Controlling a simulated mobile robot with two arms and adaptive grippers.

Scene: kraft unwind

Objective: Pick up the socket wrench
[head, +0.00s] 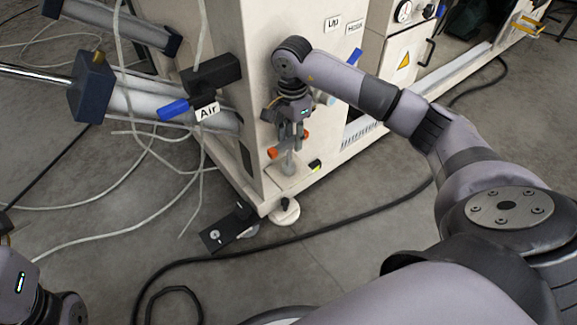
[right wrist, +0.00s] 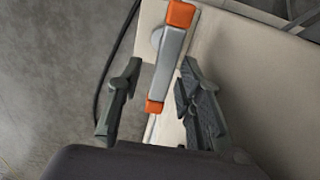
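A silver tool with orange ends, which I take for the socket wrench (right wrist: 170,62), shows in the right wrist view between the two fingers of my right gripper (right wrist: 160,85). The fingers stand apart, with a clear gap on the left of the tool; the right finger is close to it. In the head view my right gripper (head: 290,160) points down over a pale ledge (head: 290,180) at the machine's corner, and orange ends of the tool show around it. The fingers hide part of the tool there. Only part of my left arm shows at the lower left; its fingers are out of view.
The beige machine (head: 255,60) rises right behind the gripper. A valve with a blue handle (head: 173,110) and an "Air" label (head: 208,111) is to the left. A black hose (head: 340,217) and pale cables cross the grey floor. A dark foot plate (head: 229,228) lies below.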

